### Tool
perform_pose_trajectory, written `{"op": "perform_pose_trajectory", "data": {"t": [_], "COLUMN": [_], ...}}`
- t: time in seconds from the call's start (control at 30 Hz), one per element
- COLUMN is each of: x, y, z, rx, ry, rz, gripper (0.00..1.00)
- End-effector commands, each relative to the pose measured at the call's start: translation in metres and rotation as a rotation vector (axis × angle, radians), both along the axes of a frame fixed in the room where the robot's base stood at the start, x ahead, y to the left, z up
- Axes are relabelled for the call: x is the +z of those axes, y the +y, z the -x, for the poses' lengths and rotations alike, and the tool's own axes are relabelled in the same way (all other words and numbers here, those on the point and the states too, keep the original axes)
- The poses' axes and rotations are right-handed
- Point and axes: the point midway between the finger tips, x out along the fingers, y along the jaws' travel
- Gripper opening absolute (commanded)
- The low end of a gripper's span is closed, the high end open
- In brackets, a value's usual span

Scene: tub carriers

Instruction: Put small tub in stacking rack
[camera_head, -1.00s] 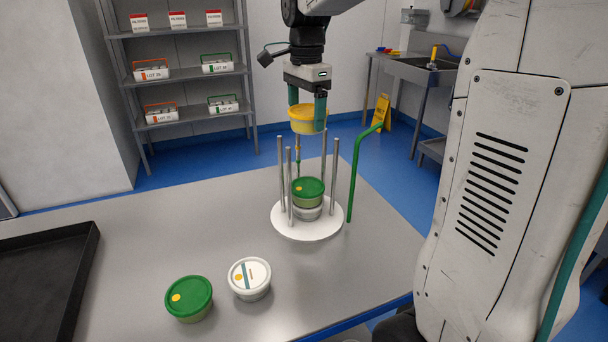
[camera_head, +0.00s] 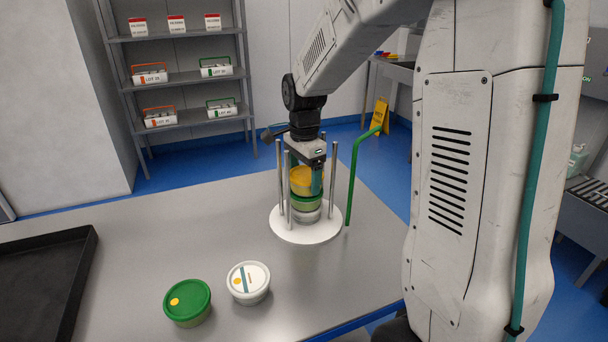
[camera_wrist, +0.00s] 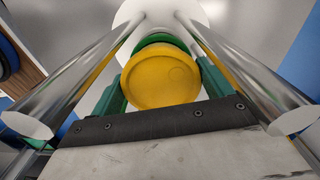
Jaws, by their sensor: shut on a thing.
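The stacking rack has a round white base (camera_head: 285,232) and several upright metal rods, with a green carrying handle (camera_head: 352,185) on its right. A small yellow-lidded tub (camera_head: 303,181) is between the rods, held by my gripper (camera_head: 304,186), which is shut on it. The yellow lid (camera_wrist: 160,78) fills the middle of the wrist view between the fingers. Below it in the rack are a green-lidded tub (camera_head: 306,203) and a white tub (camera_head: 306,216). The yellow tub looks right above the green one; I cannot tell whether they touch.
A green-lidded tub (camera_head: 188,301) and a white-lidded tub (camera_head: 248,282) stand on the grey table at the front. A black tray (camera_head: 40,290) lies at the left. Shelves (camera_head: 180,120) with boxes stand behind. The rack rods are close around my gripper.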

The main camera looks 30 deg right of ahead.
Motion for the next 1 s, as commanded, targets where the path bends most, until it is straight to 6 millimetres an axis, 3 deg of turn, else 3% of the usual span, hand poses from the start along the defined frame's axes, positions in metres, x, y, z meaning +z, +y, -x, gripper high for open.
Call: {"op": "perform_pose_trajectory", "data": {"t": [0.23, 0.27, 0.33, 0.67, 1.0], "x": [-0.002, -0.002, -0.002, 0.004, 0.07], "y": [0.0, 0.0, 0.0, 0.0, 0.0], "z": [0.0, 0.0, 0.0, -0.001, -0.001], "rx": [0.0, 0.0, 0.0, 0.0, 0.0], "ry": [0.0, 0.0, 0.0, -0.003, -0.005], "rz": [0.0, 0.0, 0.0, 0.001, 0.001], "gripper": [0.48, 0.83, 1.0, 1.0, 1.0]}}
